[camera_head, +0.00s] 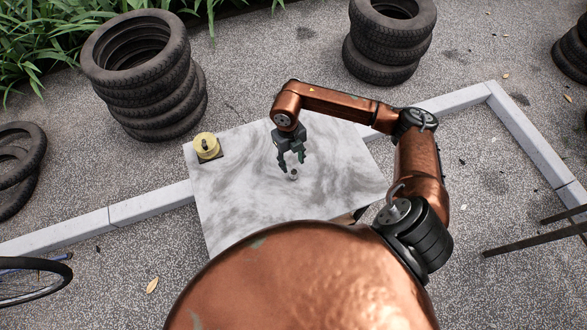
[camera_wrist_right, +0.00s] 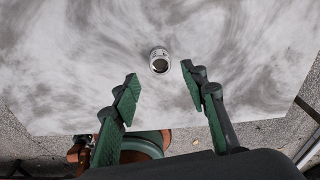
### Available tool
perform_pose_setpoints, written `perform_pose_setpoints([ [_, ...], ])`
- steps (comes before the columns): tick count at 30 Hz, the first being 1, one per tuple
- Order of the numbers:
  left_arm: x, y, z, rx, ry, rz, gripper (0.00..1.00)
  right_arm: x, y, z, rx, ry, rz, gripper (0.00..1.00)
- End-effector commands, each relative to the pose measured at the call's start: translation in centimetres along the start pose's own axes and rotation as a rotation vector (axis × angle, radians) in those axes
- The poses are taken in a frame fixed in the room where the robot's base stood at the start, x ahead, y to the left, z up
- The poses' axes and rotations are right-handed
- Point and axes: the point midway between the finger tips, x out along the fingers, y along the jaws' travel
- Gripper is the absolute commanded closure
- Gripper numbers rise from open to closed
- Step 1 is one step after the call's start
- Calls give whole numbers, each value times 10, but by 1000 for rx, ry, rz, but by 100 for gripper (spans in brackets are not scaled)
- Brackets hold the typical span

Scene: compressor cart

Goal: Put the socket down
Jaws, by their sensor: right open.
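The socket (camera_head: 293,174) is a small silvery cylinder on the pale marbled tabletop (camera_head: 235,205). In the right wrist view the socket (camera_wrist_right: 160,60) shows its dark round opening and lies ahead of the fingertips. My right gripper (camera_head: 291,164) is open just above and beside the socket in the head view. In the right wrist view the green-padded fingers of the right gripper (camera_wrist_right: 158,83) are spread apart with nothing between them. The socket appears clear of both fingers. My left gripper is not in view.
A yellow round object (camera_head: 206,146) sits on a dark base at the table's far left corner. Stacks of tyres (camera_head: 150,75) and (camera_head: 388,40) stand beyond the table. A pale kerb (camera_head: 150,205) runs along the ground. Most of the tabletop is bare.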

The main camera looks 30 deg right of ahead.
Motion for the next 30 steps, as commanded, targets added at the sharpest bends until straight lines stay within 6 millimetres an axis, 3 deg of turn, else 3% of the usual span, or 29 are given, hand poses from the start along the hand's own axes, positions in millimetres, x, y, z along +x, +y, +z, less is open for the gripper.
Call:
perform_pose_setpoints([
  [3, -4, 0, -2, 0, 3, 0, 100, -23, 0, 0, -1, -3, -1, 60],
  [9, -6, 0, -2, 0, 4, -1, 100, -41, 0, 0, 0, -1, 0, 60],
  [30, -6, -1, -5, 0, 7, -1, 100, -43, 0, 0, 0, 1, 0, 60],
])
